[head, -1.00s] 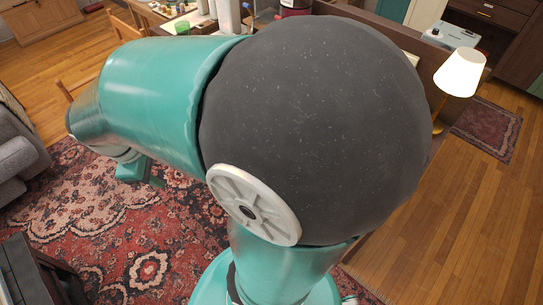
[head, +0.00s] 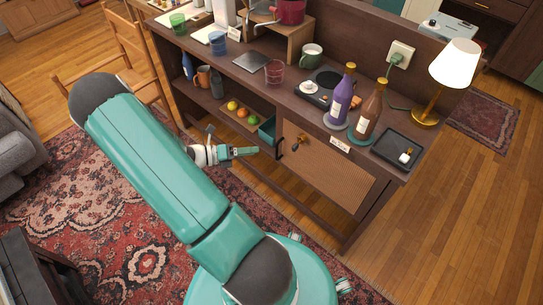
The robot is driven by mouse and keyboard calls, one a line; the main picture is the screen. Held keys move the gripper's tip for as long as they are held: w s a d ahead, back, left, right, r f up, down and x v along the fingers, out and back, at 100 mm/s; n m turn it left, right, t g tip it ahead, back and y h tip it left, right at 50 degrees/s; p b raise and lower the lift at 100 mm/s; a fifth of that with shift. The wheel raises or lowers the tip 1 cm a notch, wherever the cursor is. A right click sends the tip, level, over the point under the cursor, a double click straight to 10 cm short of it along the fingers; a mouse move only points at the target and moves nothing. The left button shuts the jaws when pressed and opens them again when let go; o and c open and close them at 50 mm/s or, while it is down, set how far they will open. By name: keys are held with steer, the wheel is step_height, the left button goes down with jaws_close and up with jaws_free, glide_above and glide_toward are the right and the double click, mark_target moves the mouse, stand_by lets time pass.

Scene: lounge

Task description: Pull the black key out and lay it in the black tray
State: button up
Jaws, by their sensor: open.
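The black tray (head: 388,155) lies on the right end of the sideboard top, with a small white and brass item (head: 405,156) on it. A brass fitting (head: 303,138) sits on the upper left of the woven cabinet door. A small dark piece (head: 295,147) juts out beside it and looks like the black key; it is too small to be sure. My gripper (head: 252,151) is open and empty, in front of the sideboard. It is left of the door fitting in the picture and apart from it.
On the sideboard top, a purple bottle (head: 341,98) and a brown bottle (head: 369,112) stand left of the tray, and a lit lamp (head: 455,66) behind it. The open shelf holds fruit (head: 242,112) and a teal bin (head: 267,130). A wooden chair (head: 130,60) stands left.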

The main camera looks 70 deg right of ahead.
mark_target(295, 148)
steer(key=shift+s+d+f+n+g+h, duration=0.3)
steer(key=shift+s+d+f+n+h, duration=0.5)
steer(key=shift+s+d, duration=1.2)
steer(key=shift+s+d+f+n+g+h, duration=0.35)
steer(key=shift+s+d+f+n, duration=0.9)
steer(key=shift+s, duration=1.2)
steer(key=shift+s+d+f+n+g+h, duration=0.25)
steer(key=shift+s+d+f+n+h, duration=0.35)
steer(key=shift+s+d+n, duration=1.15)
steer(key=shift+s+d+m, duration=0.25)
steer(key=shift+s+m, duration=0.15)
steer(key=shift+s, duration=0.1)
